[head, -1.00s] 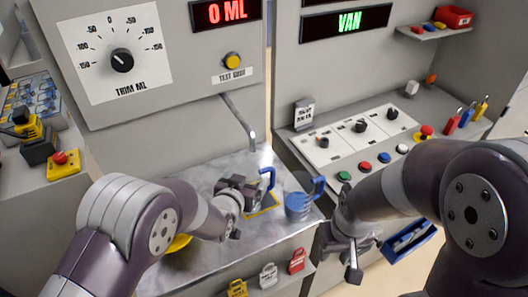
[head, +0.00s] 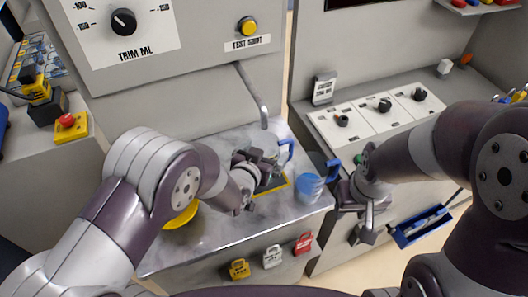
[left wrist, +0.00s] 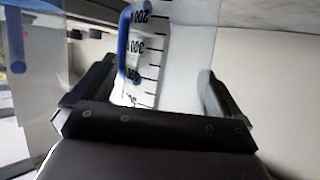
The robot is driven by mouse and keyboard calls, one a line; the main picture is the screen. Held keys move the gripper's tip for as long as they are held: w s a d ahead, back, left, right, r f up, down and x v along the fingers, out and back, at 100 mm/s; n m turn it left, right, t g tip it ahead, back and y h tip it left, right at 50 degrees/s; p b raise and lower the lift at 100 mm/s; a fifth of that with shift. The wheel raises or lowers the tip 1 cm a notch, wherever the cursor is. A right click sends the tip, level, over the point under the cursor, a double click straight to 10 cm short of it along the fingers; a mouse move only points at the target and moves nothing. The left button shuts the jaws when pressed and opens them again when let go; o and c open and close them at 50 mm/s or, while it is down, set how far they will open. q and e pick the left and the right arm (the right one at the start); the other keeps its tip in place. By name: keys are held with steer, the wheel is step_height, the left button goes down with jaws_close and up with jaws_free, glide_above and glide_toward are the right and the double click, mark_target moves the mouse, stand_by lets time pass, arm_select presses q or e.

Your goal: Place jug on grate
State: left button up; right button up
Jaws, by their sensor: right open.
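A clear jug with a blue handle (head: 287,152) is at the dispensing spot under the spout, partly hidden by my left gripper (head: 262,172). In the left wrist view the jug (left wrist: 165,60) shows black volume marks and stands between the two fingers, which appear to press its sides. The yellow-edged dark grate (head: 270,187) is beneath and in front of it; whether the jug's base touches it is hidden. My right gripper (head: 352,213) is open and empty, right of that jug.
A metal spout (head: 263,115) hangs over the grate area. A yellow bowl-like thing (head: 181,216) lies left on the counter (head: 215,235). Several coloured tags (head: 271,256) hang at the counter front. A blue tray (head: 422,226) is at right, below the knob panel.

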arm_select(q)
steer(key=p+v, duration=0.1)
steer(key=v, duration=1.1)
steer(key=s+a+n+g+y, duration=0.2)
steer(key=s+a+g, duration=0.2)
steer(key=a, duration=0.3)
steer(key=s+a+n+g+y, duration=0.2)
steer(key=s+a+g+y, duration=0.1)
steer(key=a+g, duration=0.4)
steer(key=shift+s+r, duration=0.35)
steer(key=shift+s, duration=0.1)
stand_by(0.9)
